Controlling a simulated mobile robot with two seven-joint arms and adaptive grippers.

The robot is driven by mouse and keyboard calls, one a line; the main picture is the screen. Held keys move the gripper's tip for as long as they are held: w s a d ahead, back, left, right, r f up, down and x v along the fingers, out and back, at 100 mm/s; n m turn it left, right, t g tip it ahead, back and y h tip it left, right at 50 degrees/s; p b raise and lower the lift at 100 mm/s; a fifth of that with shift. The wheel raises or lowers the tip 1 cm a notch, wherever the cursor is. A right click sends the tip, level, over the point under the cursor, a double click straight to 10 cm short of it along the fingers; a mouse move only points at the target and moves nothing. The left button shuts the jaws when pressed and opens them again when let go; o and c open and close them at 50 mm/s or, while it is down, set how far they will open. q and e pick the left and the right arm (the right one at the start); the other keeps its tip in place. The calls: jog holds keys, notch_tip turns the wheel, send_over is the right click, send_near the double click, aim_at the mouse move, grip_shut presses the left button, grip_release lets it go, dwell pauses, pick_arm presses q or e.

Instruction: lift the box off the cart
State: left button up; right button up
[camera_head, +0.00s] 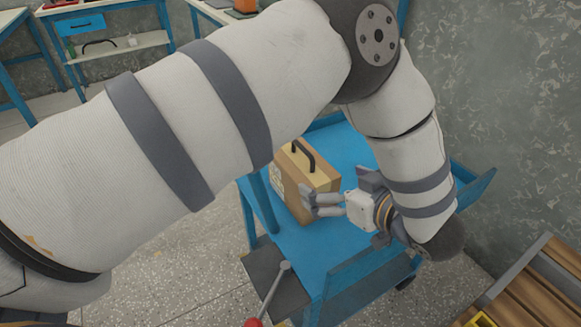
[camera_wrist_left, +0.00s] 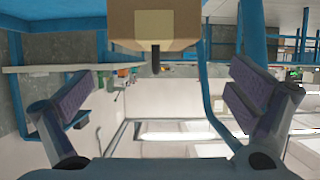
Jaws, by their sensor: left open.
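The box (camera_head: 291,188), tan with a black handle (camera_head: 303,155) on top, stands on the blue cart (camera_head: 342,150). In the left wrist view, which looks upside down, the box (camera_wrist_left: 155,22) is at the top centre with its handle (camera_wrist_left: 155,60) pointing down in the picture. My left gripper (camera_head: 311,200) is open beside the box's right side in the head view, its fingertips close to or overlapping it. I cannot tell whether they touch. In the wrist view the gripper's fingers (camera_wrist_left: 160,95) are spread wide with nothing between them. My right gripper is not in view.
The cart's raised blue edge (camera_head: 350,268) runs below my left gripper. A lever with a red knob (camera_head: 253,322) stands near its front. A slatted wooden surface (camera_head: 540,285) is at lower right, with a grey wall (camera_head: 510,130) behind. Blue workbenches (camera_head: 115,42) stand at the back left.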

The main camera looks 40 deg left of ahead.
aim_at(311, 165)
pick_arm(q)
jog(key=x, duration=1.1)
jog(key=shift+w+a+r, duration=0.25)
jog(key=shift+w+a, duration=0.1)
jog(key=shift+w, duration=0.15)
jog(key=c, duration=1.9)
jog(key=shift+r, duration=0.2)
